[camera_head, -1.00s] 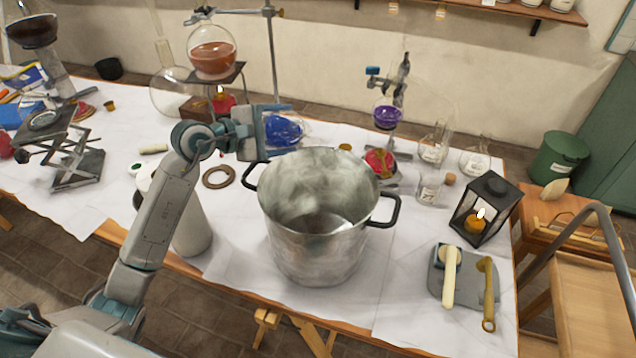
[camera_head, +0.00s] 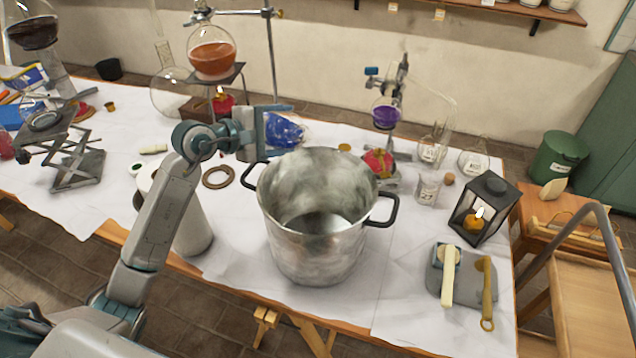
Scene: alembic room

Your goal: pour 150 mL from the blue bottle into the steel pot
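The steel pot (camera_head: 318,255), open and with two black handles, stands upright near the table's front edge. A rounded, glassy blue vessel (camera_head: 285,131), which looks like the blue bottle, shows just behind the pot's left rim. My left gripper (camera_head: 276,130) is beside it, behind and left of the pot, its fingers pointing right. The blue vessel shows between or behind the fingers. I cannot tell whether they grip it. Its mouth is not clear, and no stream shows. The pot's inside looks grey, and any liquid in it cannot be made out. My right gripper is not in view.
A white cylindrical container (camera_head: 192,225) stands behind my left forearm. A brown ring (camera_head: 218,177) lies left of the pot. A flask of orange liquid (camera_head: 212,58) stands behind. A lantern with a lit candle (camera_head: 484,210) and a grey board (camera_head: 462,275) are at right.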

